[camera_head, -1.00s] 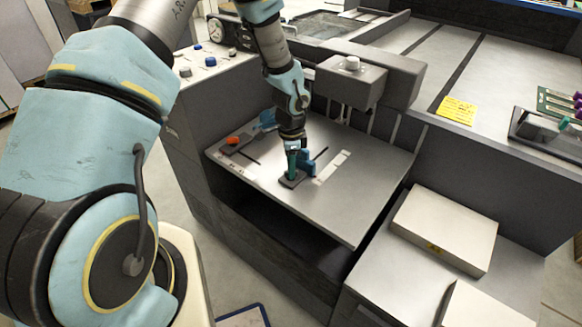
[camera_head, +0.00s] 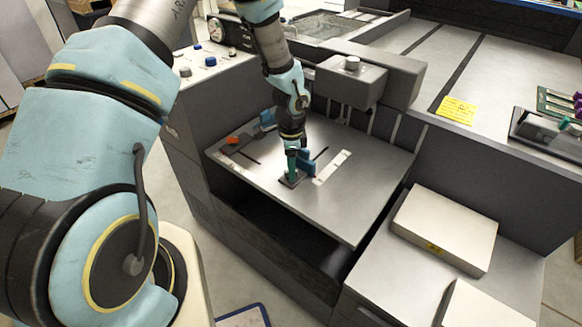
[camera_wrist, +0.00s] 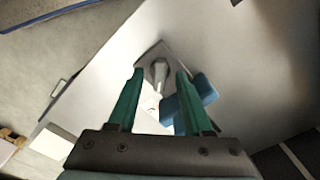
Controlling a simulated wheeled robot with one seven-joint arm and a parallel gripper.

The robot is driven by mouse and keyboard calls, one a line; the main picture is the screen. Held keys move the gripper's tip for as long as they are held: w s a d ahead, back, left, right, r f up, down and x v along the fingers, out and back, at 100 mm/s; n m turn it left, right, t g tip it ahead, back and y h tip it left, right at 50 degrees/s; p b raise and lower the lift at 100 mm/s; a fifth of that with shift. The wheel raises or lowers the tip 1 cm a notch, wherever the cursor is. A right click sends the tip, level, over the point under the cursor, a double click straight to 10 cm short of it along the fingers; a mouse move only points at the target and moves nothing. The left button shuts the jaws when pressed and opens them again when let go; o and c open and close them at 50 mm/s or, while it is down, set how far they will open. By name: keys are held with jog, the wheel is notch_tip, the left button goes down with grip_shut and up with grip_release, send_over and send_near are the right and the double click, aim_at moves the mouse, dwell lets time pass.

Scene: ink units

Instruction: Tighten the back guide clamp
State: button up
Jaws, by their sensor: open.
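My gripper (camera_head: 291,177) points down at the feed table (camera_head: 345,225), over a guide clamp with a small dark base plate and a blue block (camera_head: 307,164) beside it. In the wrist view my gripper (camera_wrist: 159,74) has its two green fingers apart. A grey clamp knob (camera_wrist: 158,72) stands between the fingertips, with a gap visible on each side. The blue block (camera_wrist: 189,104) is by the right finger. In the head view the fingers hide most of this knob. A second clamp with an orange knob (camera_head: 233,141) and a blue block (camera_head: 267,118) is farther left on the table.
A grey overhanging head (camera_head: 350,80) of the machine stands behind my gripper. The control panel with a gauge (camera_head: 215,27) is at the back left. A white box (camera_head: 445,228) lies on the lower right surface. The front and right of the feed table are clear.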

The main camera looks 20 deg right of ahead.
notch_tip(320, 180, up, 11)
jog(key=b, duration=0.1)
dwell(0.4)
jog(key=shift+f, duration=0.1)
jog(key=w+a+r+n, duration=0.1)
jog(key=a+r+n, duration=0.35)
jog(key=a, duration=0.35)
jog(key=w+a+r+n, duration=0.1)
jog(key=a+r+n, duration=0.3)
jog(key=a, duration=0.5)
jog(key=s+a+r+n, duration=0.1)
jog(key=s+a+n, duration=0.2)
jog(key=a+n, duration=0.3)
jog(key=s+a+r+n+t, duration=0.1)
jog(key=s+a+r+n, duration=0.1)
jog(key=a+n, duration=0.3)
jog(key=s+a, duration=0.1)
jog(key=a, duration=0.1)
jog(key=shift+s+a+r+n+t, duration=0.15)
jog(key=shift+a+r+n+t, duration=0.15)
jog(key=shift+a+n, duration=0.05)
